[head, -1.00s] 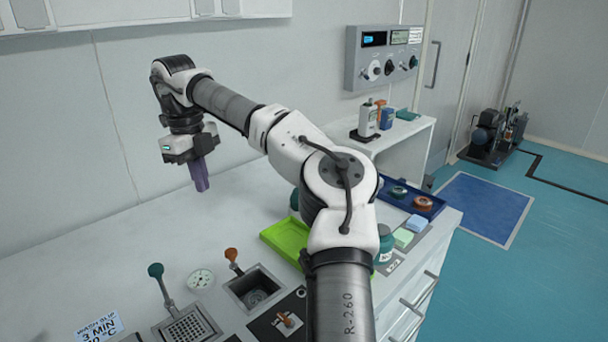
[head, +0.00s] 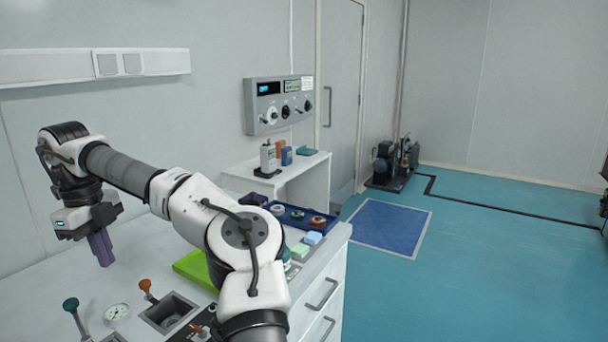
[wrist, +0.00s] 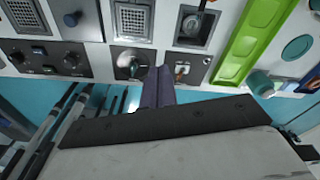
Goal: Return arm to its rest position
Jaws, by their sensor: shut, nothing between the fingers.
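My arm reaches out to the left over the white bench (head: 140,278) in the head view, with the elbow at centre. My gripper (head: 102,256) hangs at its end, pointing down, above the bench top. Its two purple fingers are together with nothing between them. In the wrist view my gripper (wrist: 158,88) also shows shut, above the bench's front edge and control panel.
A green tray (head: 194,268), a small sink (head: 170,311) and a round gauge (head: 117,314) are on the bench. A blue tray (head: 291,214) with round parts lies at its far end. Open floor and a blue mat (head: 390,227) are to the right.

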